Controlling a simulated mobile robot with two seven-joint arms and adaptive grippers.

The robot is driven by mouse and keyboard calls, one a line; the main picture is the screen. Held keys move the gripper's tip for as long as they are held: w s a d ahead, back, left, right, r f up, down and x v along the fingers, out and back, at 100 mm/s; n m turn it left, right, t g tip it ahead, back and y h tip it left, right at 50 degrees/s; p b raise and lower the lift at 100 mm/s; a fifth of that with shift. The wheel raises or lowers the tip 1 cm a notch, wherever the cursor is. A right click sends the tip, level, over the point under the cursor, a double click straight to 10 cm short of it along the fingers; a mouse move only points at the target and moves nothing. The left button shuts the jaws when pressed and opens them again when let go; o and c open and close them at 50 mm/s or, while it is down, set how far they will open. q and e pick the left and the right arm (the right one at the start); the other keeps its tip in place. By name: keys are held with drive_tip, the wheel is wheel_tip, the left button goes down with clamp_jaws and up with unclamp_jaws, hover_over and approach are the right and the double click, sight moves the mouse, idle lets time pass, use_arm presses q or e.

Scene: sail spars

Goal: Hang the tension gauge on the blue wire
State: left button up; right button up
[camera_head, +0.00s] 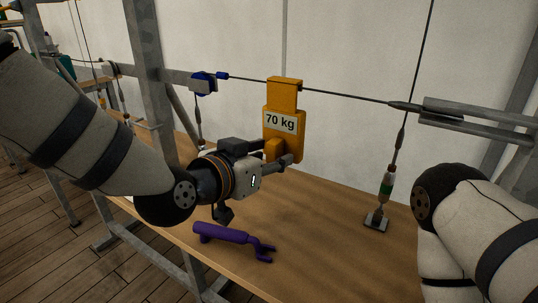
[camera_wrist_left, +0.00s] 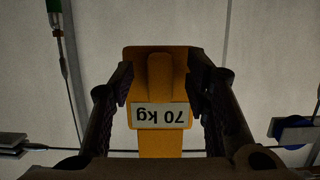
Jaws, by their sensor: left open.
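The tension gauge (camera_head: 283,105) is an orange-yellow block labelled "70 kg". It hangs upright with its top at the thin dark wire (camera_head: 345,95), which has a blue fitting at its left end. My left gripper (camera_head: 272,162) is at the gauge's lower part. In the left wrist view the gauge (camera_wrist_left: 160,142) appears upside down between the two spread fingers (camera_wrist_left: 160,88), which are open with small gaps beside it. The wire (camera_wrist_left: 90,150) crosses at the gauge's top end; the exact hook contact is hidden. My right gripper is outside the view.
A purple forked tool (camera_head: 225,233) lies on the wooden table (camera_head: 320,225) below my left gripper. A turnbuckle-like fitting (camera_head: 386,186) with a slanting wire stands at right. A metal post (camera_head: 150,75) and blue pulley (camera_head: 203,83) are at left.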

use_arm(q)
drive_tip(key=v, duration=0.7)
drive_tip(key=shift+s+a+r+p, duration=0.2)
drive_tip(key=shift+s+p, duration=0.1)
drive_tip(key=shift+p, duration=0.05)
idle(0.5)
drive_tip(key=s+a+f+n+g+y, duration=0.2)
drive_tip(key=s+a+f, duration=0.15)
drive_tip(key=f, duration=0.55)
drive_tip(key=s+a+f+n+g+y, duration=0.1)
drive_tip(key=s+a+f+g, duration=0.3)
drive_tip(key=f, duration=0.5)
drive_tip(key=s+a+f+n+g+y, duration=0.1)
drive_tip(key=s+a+f+n+y, duration=0.15)
drive_tip(key=s+f, duration=0.5)
drive_tip(key=s+a+f+n+g+y, duration=0.1)
drive_tip(key=s+a+f+g, duration=0.2)
drive_tip(key=s, duration=0.7)
drive_tip(key=s+a+f+n+g+y, duration=0.1)
drive_tip(key=s+a+f+g+y, duration=0.1)
drive_tip(key=s+a+f, duration=0.6)
drive_tip(key=shift+s+a+f+g, duration=0.15)
drive_tip(key=shift+s+f+g, duration=0.2)
drive_tip(key=shift+s+g, duration=0.65)
drive_tip(key=shift+s, duration=0.15)
